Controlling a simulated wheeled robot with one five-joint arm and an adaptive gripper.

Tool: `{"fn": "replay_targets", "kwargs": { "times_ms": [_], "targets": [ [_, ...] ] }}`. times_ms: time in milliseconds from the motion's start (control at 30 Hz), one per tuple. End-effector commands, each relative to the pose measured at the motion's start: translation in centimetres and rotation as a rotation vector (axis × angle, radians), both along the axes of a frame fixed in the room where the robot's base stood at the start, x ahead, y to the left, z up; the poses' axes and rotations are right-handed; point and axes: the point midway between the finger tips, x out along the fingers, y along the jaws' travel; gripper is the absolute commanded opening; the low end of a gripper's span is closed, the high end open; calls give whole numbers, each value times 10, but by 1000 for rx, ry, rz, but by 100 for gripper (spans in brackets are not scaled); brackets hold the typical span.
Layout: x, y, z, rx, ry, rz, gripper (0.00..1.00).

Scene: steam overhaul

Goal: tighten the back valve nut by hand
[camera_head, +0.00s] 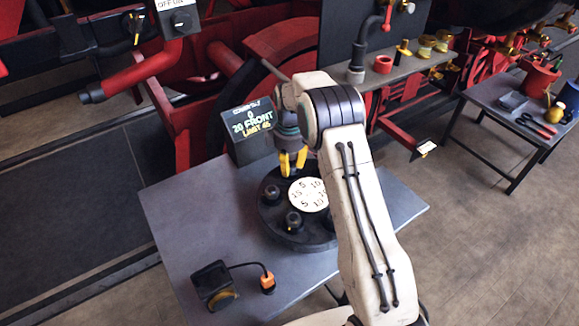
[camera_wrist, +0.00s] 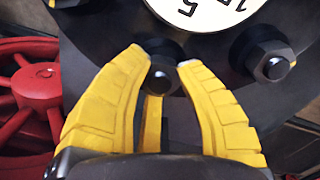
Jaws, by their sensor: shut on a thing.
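The round black valve cover (camera_head: 268,228) lies on the grey table, with a white numbered dial (camera_head: 308,195) in its middle. My gripper (camera_head: 292,165) points down at the cover's back edge. In the wrist view its yellow fingertips (camera_wrist: 164,66) are shut on either side of the dark back nut (camera_wrist: 163,78), which has a rounded stud end. In the head view this nut is hidden behind the fingers. Other dark nuts stand at the left (camera_head: 271,193) and front (camera_head: 294,221) of the cover. Part of a further one shows beside my arm.
A display (camera_head: 250,132) behind the cover reads 0, 20 FRONT and LIMIT 40. A black device (camera_head: 214,285) with a cable to an orange-topped piece (camera_head: 267,281) lies on the front of the table (camera_head: 180,225). Red machinery stands behind. A side table (camera_head: 500,120) holds tools.

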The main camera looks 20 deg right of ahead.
Motion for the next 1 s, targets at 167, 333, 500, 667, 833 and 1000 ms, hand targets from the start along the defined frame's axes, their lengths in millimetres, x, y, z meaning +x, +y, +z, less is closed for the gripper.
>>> {"fn": "replay_targets", "kwargs": {
  "times_ms": [167, 333, 500, 667, 833, 1000],
  "targets": [
    [-1, 0, -4, 0, 3, -161, 0],
    [-1, 0, -3, 0, 4, -310, 0],
    [-1, 0, -3, 0, 4, -437, 0],
    [-1, 0, -3, 0, 5, -531, 0],
    [-1, 0, -2, 0, 5, -599, 0],
    [-1, 0, -2, -1, 5, -635, 0]
  ]
}}
